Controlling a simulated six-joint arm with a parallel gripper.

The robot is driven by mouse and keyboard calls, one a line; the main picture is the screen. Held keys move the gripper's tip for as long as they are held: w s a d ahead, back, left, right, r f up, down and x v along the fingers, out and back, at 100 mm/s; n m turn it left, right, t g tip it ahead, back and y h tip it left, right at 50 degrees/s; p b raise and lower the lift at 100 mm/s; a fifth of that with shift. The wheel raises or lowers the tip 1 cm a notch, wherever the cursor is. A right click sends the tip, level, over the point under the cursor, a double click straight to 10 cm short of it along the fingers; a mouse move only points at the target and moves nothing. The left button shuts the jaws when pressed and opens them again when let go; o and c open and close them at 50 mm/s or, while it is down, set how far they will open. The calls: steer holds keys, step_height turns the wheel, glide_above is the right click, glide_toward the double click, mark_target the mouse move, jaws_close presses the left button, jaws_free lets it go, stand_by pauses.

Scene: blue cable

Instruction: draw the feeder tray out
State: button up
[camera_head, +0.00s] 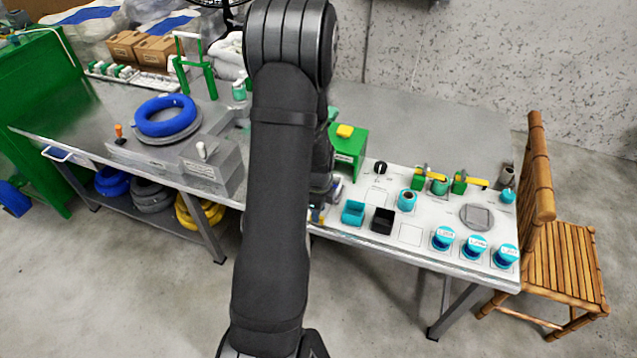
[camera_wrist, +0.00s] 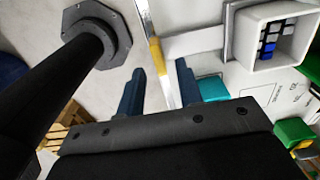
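In the wrist view, the feeder tray seems to be the white square box (camera_wrist: 272,40) with white, blue and dark cubes inside, at the upper right. A pale flat strip (camera_wrist: 195,42) runs left from it to a narrow yellow bar (camera_wrist: 155,50), which looks like its handle. My gripper (camera_wrist: 160,68) is open, its two dark blue fingers apart. The yellow bar lies in line with the gap between the fingertips; I cannot tell whether it is between them in depth. Nothing is visibly held. In the head view my arm hides the gripper and the tray.
The white work panel (camera_head: 410,229) holds a teal block (camera_head: 353,212), a black box (camera_head: 383,220), several teal containers and a green box (camera_head: 349,150). A bamboo chair (camera_head: 565,255) stands at the right end. The floor in front of the table is clear.

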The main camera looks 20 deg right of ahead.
step_height(320, 180, up, 14)
steer(key=shift+r, duration=0.25)
stand_by(0.6)
step_height(320, 180, down, 18)
steer(key=shift+r, duration=0.25)
stand_by(0.4)
step_height(320, 180, up, 17)
stand_by(1.1)
steer(key=shift+f, duration=8.6)
steer(key=shift+w+d+r, duration=0.1)
steer(key=shift+w+d, duration=0.2)
